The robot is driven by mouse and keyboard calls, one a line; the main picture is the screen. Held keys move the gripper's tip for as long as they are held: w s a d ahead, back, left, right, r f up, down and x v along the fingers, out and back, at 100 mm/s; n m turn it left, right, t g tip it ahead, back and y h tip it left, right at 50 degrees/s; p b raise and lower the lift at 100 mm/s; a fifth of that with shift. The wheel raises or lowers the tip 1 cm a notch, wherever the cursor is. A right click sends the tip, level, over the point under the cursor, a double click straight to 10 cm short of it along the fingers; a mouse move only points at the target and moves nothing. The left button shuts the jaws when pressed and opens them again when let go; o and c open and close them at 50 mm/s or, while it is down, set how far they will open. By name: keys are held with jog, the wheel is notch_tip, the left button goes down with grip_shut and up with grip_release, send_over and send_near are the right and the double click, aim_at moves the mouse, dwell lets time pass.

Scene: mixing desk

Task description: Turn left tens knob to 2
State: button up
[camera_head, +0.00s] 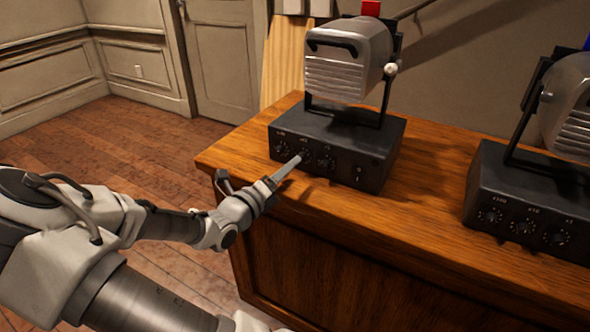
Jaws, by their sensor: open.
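The left black control box (328,145) stands on the wooden desk, with a row of small dials on its front face. The middle dial, the left tens knob (306,159), sits under a small label that is hard to read. My gripper (297,160) reaches in from the lower left, its fingertips at or just in front of this knob and partly covering it. I cannot tell whether they touch it. The gripper is open and no held object shows. The knob's pointer is too small to read.
A grey metal lamp-like housing (345,62) with a red top piece is mounted on the left box. A second black box (530,205) with similar dials stands to the right. Bare wooden desk top (425,195) lies between them. The desk's front edge runs below my gripper.

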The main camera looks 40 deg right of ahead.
jog(key=shift+b+x, duration=0.45)
jog(key=shift+x, duration=1.4)
grip_shut()
